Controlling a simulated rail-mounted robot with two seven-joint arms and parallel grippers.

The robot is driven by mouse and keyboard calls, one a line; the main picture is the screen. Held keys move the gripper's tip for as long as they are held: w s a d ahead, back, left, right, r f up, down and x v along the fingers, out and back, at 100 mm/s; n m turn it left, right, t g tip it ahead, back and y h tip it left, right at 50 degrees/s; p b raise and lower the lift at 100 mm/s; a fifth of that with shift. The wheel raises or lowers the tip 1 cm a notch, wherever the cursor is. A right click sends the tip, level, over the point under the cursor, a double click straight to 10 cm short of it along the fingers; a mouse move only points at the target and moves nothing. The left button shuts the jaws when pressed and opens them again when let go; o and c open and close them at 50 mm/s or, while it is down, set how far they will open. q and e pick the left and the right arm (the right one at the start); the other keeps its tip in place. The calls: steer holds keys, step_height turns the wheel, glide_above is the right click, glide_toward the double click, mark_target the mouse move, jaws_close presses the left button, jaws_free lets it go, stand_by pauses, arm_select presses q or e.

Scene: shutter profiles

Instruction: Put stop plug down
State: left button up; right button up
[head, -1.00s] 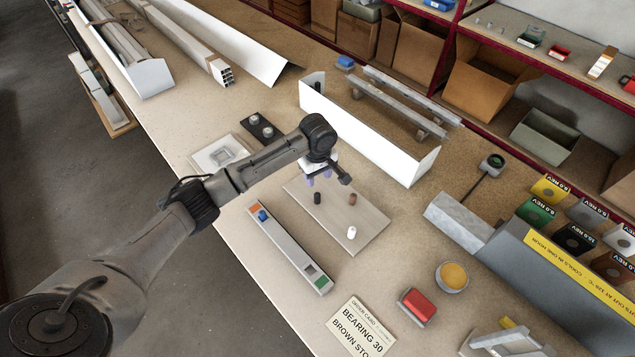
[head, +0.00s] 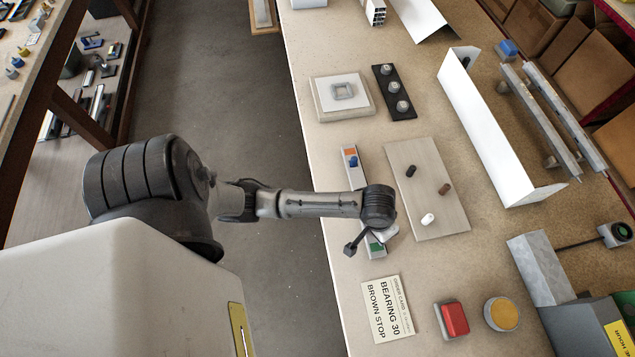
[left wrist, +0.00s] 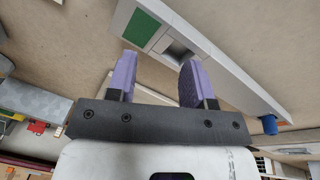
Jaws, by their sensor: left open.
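A brown stop plug (head: 444,188) stands on a pale board (head: 440,220), beside a black plug (head: 411,171) and a white plug (head: 427,218). A narrow grey tray (head: 363,178) lies left of the board, with an orange patch at the far end and a green patch at the near end. A blue plug (head: 353,160) stands near its orange end.
An order card (head: 387,309) reads "Bearing 30, Brown stop". A red block (head: 452,319) and yellow button (head: 501,314) are at the front right. A white channel (head: 495,135) stands right of the board. A black strip with knobs (head: 394,92) lies behind.

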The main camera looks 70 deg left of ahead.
arm_select(q)
steer(key=s+m, duration=0.1)
steer(key=s, duration=0.2)
steer(key=s+d+m, duration=0.1)
steer(key=s, duration=0.2)
steer(key=s+m+t, duration=0.1)
steer(key=s, duration=0.2)
steer(key=shift+s+d+r, duration=0.15)
steer(key=shift+d+r, duration=0.1)
steer(key=shift+r, duration=0.05)
steer(key=s+a+r+m+y, duration=0.1)
steer(key=s+a+r+m, duration=0.1)
steer(key=s, duration=0.5)
steer(key=shift+s+r+t, duration=0.15)
steer(key=shift+r+t, duration=0.25)
arm_select(e)
steer(key=shift+a, duration=0.1)
